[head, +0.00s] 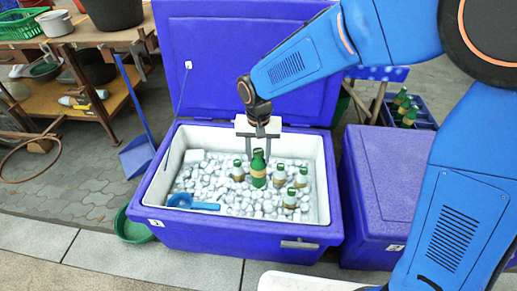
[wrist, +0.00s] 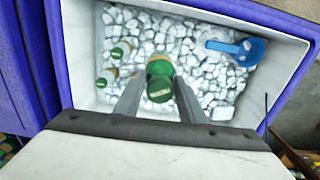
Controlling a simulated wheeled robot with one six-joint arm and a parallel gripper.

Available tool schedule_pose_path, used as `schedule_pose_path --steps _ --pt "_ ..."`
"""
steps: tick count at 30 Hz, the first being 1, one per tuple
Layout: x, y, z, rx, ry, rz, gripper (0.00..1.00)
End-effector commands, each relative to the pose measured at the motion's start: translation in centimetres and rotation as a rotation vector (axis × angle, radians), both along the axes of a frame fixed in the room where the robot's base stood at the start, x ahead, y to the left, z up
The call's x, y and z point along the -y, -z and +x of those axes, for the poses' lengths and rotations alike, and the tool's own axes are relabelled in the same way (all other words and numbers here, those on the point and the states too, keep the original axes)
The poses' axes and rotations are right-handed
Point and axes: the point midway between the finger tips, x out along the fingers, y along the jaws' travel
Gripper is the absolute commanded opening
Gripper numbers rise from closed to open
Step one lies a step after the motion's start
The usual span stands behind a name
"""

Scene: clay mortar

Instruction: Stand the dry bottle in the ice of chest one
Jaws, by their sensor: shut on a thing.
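The dry bottle (head: 258,170), clear dark green with a tan label, is upright inside the open blue chest one (head: 240,235). My gripper (head: 259,152) is over the chest, pointing down, shut on the bottle's upper part. In the wrist view the bottle (wrist: 160,80) shows from above between the two fingers (wrist: 158,97). White ice (head: 215,180) fills the chest; I cannot tell whether the bottle's base is in it or just above it. Several paler, frosted bottles stand in the ice around it, one (head: 238,171) left and others (head: 290,198) to the right.
A blue scoop (head: 190,202) lies on the ice at the left front. The chest's lid (head: 225,60) stands open behind. A closed second chest (head: 375,190) is at the right, with a crate of green bottles (head: 408,112) behind it. A blue dustpan (head: 138,157) stands left.

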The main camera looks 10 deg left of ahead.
Motion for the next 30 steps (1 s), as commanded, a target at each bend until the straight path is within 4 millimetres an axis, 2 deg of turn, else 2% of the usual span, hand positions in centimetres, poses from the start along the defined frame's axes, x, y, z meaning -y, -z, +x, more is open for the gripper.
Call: schedule_pose_path --steps 30 --pt "0.0 9.8 0.0 -0.002 0.000 -0.001 0.14"
